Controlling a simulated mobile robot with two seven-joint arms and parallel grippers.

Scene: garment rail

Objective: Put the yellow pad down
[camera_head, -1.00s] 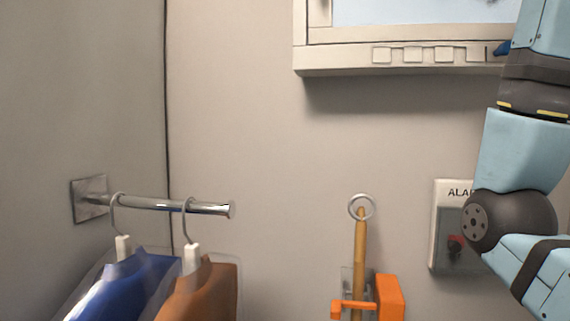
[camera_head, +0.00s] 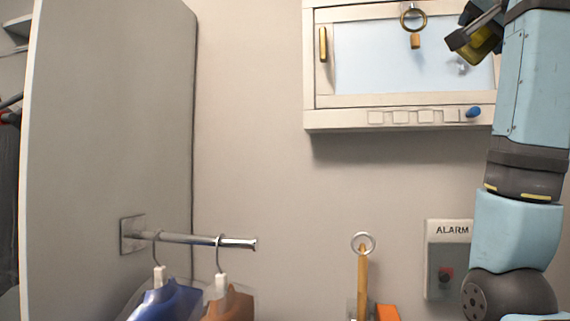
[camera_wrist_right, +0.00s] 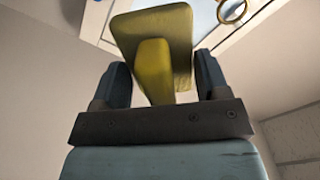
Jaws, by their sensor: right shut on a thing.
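The yellow pad (camera_wrist_right: 153,32) is a flat yellow plate with a thick yellow grip block. In the right wrist view my right gripper (camera_wrist_right: 163,78) is shut on the block, one dark finger on each side. In the head view the right gripper (camera_head: 474,33) is at the upper right, in front of the cabinet's pale panel. Part of the yellow pad (camera_head: 484,47) shows there, partly hidden by the gripper and cut by my arm. The pad is held up in the air. I cannot tell if it touches the panel. My left gripper is not in view.
The white wall cabinet (camera_head: 400,117) has a gold handle, a hanging ring and a blue knob. Below are an alarm box (camera_head: 439,262), a wooden stick with a ring (camera_head: 362,275) and an orange part (camera_head: 387,312). A rail (camera_head: 195,239) with hangers is at the left.

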